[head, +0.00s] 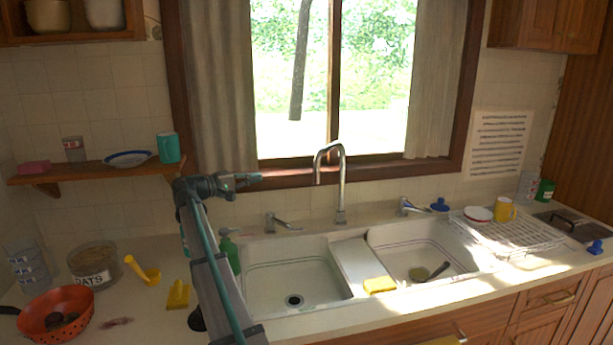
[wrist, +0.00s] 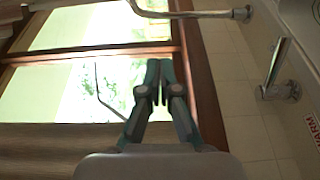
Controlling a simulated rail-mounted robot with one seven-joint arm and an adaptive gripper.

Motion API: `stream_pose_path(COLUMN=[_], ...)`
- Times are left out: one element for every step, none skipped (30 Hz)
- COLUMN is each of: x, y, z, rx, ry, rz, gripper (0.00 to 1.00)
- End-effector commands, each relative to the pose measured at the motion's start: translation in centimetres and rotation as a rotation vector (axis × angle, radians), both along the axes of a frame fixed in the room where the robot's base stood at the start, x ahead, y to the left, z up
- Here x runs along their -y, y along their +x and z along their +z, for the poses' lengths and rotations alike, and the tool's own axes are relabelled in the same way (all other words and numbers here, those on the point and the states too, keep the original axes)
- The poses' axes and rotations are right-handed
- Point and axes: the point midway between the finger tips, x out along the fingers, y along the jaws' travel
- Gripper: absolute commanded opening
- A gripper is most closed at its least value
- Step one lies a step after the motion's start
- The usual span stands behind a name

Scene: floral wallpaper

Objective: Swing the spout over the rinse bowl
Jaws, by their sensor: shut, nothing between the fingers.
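The chrome gooseneck spout (head: 342,185) rises behind the sink, between the two bowls. Its curved end points left, toward the left bowl's side; exactly what lies below the tip is hard to tell. The left bowl (head: 265,280) is empty with a dark drain. The right bowl (head: 385,250) holds a brush-like utensil (head: 439,270). No label shows which is the rinse bowl. My gripper (head: 258,178) is shut and empty, to the left of the spout and apart from it. In the wrist view the closed fingertips (wrist: 158,64) sit below the spout (wrist: 190,14).
Tap levers stand left (head: 280,222) and right (head: 408,207) of the spout; the wrist view shows a lever (wrist: 275,70) near a "WARM" label (wrist: 313,128). A yellow sponge (head: 380,285) lies on the divider. A green bottle (head: 229,252) stands behind my arm. A dish rack (head: 515,235) is right.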

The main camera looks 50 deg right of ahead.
Motion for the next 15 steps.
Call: stream_pose_path(x=[1.1,1.4,1.8,2.0,2.2,2.4,2.7,2.9,3.2,3.5,3.9,4.4,4.9,5.4,6.1], y=[-1.0,-1.5,-2.0,-2.3,-2.5,-2.7,-2.9,-3.0,-3.2,-3.3,-3.5,-3.7,-3.9,-4.1,-4.5], z=[0.3,0.5,0.7,0.8,0.9,0.9,1.0,1.0,1.0,1.0,1.0,1.0,1.0,1.1,1.1], rx=[-0.003,-0.004,-0.005,-0.007,-0.007,-0.008,-0.008,-0.008,-0.009,-0.009,-0.009,-0.009,-0.009,-0.009,-0.009], ry=[-0.002,-0.003,-0.004,-0.005,-0.005,-0.005,-0.005,-0.005,-0.005,-0.005,-0.004,-0.004,-0.004,-0.004,-0.004], rz=[-0.034,-0.05,-0.065,-0.073,-0.078,-0.082,-0.083,-0.083,-0.083,-0.083,-0.082,-0.081,-0.082,-0.082,-0.082], gripper=[0.0,0.0,0.0,0.0,0.0,0.0,0.0,0.0,0.0,0.0,0.0,0.0,0.0,0.0,0.0])
